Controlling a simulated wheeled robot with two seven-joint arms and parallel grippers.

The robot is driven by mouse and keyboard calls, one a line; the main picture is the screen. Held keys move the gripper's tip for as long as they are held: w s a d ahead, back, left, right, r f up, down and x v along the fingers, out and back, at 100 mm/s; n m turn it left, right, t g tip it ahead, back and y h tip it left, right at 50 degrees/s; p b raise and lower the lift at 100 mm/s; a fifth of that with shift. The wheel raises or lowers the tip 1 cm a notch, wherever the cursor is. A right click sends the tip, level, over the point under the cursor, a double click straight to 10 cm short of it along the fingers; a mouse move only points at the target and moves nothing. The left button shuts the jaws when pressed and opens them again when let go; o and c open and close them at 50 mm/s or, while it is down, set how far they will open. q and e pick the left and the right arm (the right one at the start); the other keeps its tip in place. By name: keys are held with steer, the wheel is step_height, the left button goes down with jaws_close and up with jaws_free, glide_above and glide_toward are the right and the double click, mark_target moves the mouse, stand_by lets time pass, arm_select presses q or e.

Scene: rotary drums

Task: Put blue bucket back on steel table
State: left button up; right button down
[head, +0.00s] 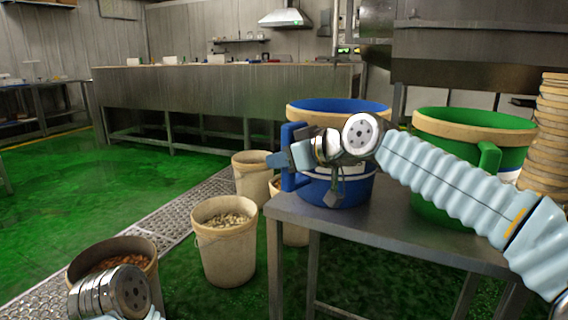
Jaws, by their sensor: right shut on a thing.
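The blue bucket (350,184) has a tan rim and stands upright at the left end of the steel table (395,226). Its base appears to rest on the tabletop, close to the left edge. My right gripper (284,160) is at the bucket's left side, shut on its blue handle (290,178). My right arm crosses in front of the bucket and hides part of its wall. Part of my left arm shows at the bottom left; its gripper is out of the picture.
A green bucket (430,165) stands on the table to the right, partly behind my right arm. Stacked tan buckets (552,125) are at the far right. Tan buckets with contents (226,248) stand on the floor left of the table. The green floor (70,190) farther left is clear.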

steer(key=c, duration=1.3)
jaws_free()
steer(key=shift+f, duration=0.15)
steer(key=shift+c, duration=0.2)
steer(key=o, duration=0.5)
steer(key=shift+c, duration=0.2)
steer(key=shift+r, duration=0.3)
steer(key=v, duration=1.2)
steer(key=shift+f+b, duration=0.2)
steer(key=shift+b, duration=0.25)
steer(key=shift+s, duration=0.1)
